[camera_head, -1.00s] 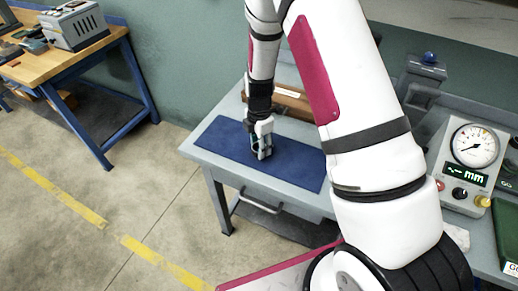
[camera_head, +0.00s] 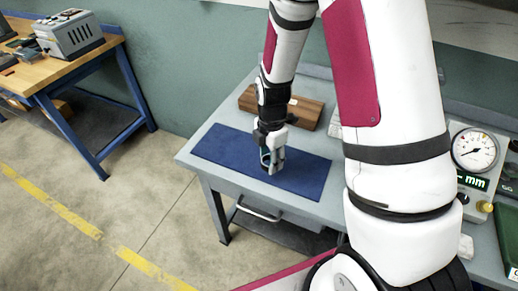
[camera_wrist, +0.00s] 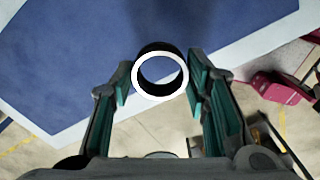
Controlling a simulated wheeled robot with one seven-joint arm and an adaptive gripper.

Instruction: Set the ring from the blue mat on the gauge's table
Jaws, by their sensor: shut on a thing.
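The ring (camera_wrist: 160,76), a short dark cylinder with a bright white end face, sits between the two teal-lined fingers of my gripper (camera_wrist: 160,88) in the wrist view. My gripper is shut on it. In the head view my gripper (camera_head: 272,168) points down over the blue mat (camera_head: 312,178); whether the ring touches the mat is hard to tell. The mat also shows in the wrist view (camera_wrist: 60,50). The gauge (camera_head: 476,160), a grey box with a round dial and a green "mm" display, stands at the right.
A wooden block (camera_head: 305,112) lies behind the mat on the grey bench (camera_head: 200,160). My arm covers the bench between mat and gauge. A green item (camera_head: 507,235) is at the right edge. A separate wooden workbench (camera_head: 70,70) stands at the far left.

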